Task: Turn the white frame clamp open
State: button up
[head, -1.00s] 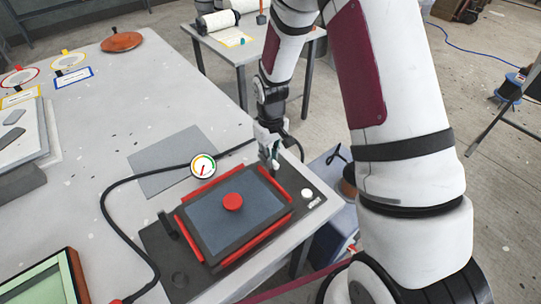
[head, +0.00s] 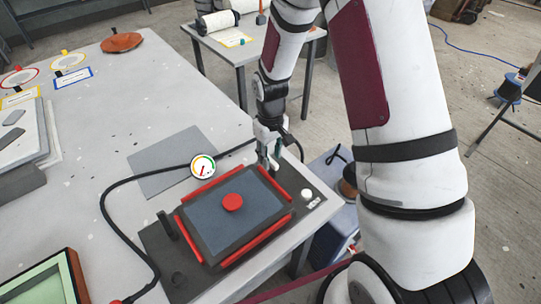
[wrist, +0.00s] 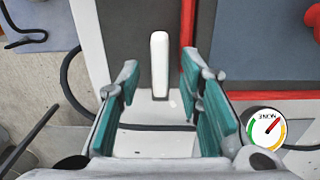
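The white frame clamp (wrist: 159,62) shows in the wrist view as a short upright white bar beside the red-edged frame (wrist: 188,24). Its lower end appears between my fingertips, with a gap on both sides. My gripper (wrist: 158,82) is open, with green-padded fingers, and holds nothing. In the head view my gripper (head: 269,160) points down at the far corner of the frame, whose dark blue panel (head: 250,222) has red edge strips. There my gripper largely hides the white clamp. I cannot tell how far above the clamp the fingertips are.
A red knob (head: 232,203) sits on the panel. A round gauge (head: 203,167) stands behind it, with a black hose (head: 108,205) on the table. A dark handle (head: 167,224) rises left of the frame. A white button (head: 306,193) is at the right. A grey mat (head: 160,180) lies behind.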

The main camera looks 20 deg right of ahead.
notch_tip(320, 180, up, 11)
jog(key=shift+r, duration=0.15)
jog(key=shift+r, duration=0.1)
dwell(0.5)
jog(key=s+r+m+t, duration=0.1)
jog(key=s+r+t, duration=0.1)
jog(key=s+r, duration=0.65)
jog(key=s+r+m+t, duration=0.1)
jog(key=s+r+t, duration=0.1)
jog(key=s+r, duration=0.65)
jog(key=s+r+m+t, duration=0.1)
jog(key=s+r, duration=0.4)
jog(key=s, duration=0.1)
jog(key=shift+t, duration=0.3)
